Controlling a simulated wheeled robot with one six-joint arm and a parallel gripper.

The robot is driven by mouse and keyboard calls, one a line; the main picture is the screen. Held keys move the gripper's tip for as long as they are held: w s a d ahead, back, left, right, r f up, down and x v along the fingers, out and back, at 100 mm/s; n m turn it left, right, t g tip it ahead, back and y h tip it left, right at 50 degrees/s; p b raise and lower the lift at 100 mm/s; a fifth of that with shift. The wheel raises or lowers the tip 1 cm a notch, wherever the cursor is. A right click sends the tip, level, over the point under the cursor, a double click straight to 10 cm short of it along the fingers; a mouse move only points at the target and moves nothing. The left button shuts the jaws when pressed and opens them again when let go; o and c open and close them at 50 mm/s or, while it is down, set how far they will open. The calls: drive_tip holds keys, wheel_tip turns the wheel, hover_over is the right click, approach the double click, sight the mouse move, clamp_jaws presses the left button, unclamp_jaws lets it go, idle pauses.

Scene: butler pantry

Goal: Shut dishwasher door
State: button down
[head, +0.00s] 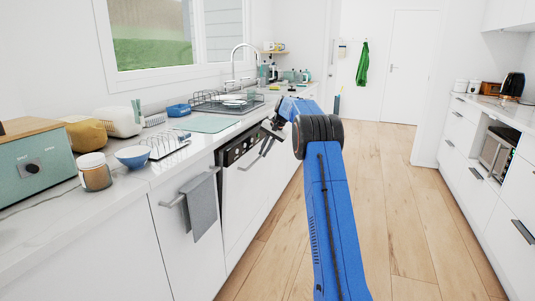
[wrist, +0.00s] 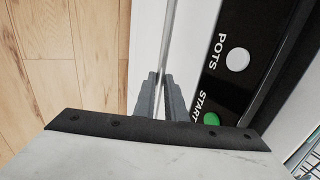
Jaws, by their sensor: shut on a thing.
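The white dishwasher door (head: 241,205) is in the counter run left of my arm in the head view. Its black control panel (head: 240,147) leans out slightly at the top, so the door looks ajar. In the wrist view, the panel (wrist: 232,70) shows POTS and START buttons, with a dark strip beside it. My gripper (wrist: 160,78) is shut on the door's thin metal handle (wrist: 172,35). In the head view my gripper (head: 271,128) is at the panel's right end, partly hidden by my arm.
A grey towel (head: 200,208) hangs on a bar left of the dishwasher. A wire rack (wrist: 307,158) shows at the wrist view's corner. The countertop holds a dish rack (head: 226,101) and several kitchen items. The wooden floor (head: 390,190) is clear to the right, with cabinets beyond.

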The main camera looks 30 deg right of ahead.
idle(0.3)
drive_tip(key=c, duration=1.8)
unclamp_jaws()
drive_tip(key=v, duration=1.7)
drive_tip(key=shift+d+r, duration=0.1)
drive_tip(key=shift+c, duration=0.2)
